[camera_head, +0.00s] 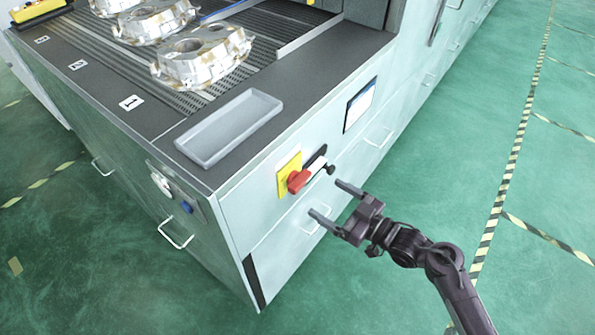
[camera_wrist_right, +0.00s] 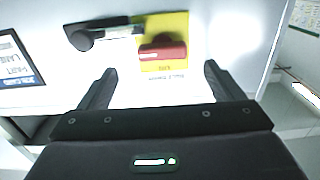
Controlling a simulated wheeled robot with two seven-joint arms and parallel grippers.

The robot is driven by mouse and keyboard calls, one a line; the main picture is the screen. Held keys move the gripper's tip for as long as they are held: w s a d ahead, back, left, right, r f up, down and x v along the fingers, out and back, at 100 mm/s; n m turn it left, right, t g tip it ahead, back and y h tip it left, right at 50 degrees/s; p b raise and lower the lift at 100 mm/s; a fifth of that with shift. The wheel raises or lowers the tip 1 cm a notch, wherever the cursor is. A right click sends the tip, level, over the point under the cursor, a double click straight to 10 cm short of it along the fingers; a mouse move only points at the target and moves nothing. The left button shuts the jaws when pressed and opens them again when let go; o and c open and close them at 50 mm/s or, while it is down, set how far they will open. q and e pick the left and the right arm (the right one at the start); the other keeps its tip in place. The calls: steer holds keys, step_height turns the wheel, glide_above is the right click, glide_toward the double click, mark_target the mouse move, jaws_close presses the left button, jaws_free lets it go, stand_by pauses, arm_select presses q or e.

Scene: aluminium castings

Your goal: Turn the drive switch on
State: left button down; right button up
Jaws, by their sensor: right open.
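The drive switch is a red rotary handle (camera_head: 299,180) on a yellow plate (camera_head: 284,174), on the front face of the pale machine cabinet. In the right wrist view the red handle (camera_wrist_right: 162,52) lies horizontally on its yellow plate (camera_wrist_right: 175,28), ahead of the fingers and slightly right of their middle. My right gripper (camera_head: 334,199) is open and empty, in front of the cabinet face to the right of the switch, apart from it. Its two fingers also show in the right wrist view (camera_wrist_right: 158,82). My left gripper is not in view.
A grey tray (camera_head: 230,128) and several castings (camera_head: 203,57) rest on the machine top. Green floor at right is clear.

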mark_target(304, 183)
steer(key=x, duration=0.2)
steer(key=p+x, duration=0.1)
steer(key=x, duration=0.2)
steer(key=r+x, duration=0.1)
steer(key=x, duration=0.1)
steer(key=shift+w+a, duration=0.1)
steer(key=shift+a, duration=0.25)
steer(key=c, duration=1)
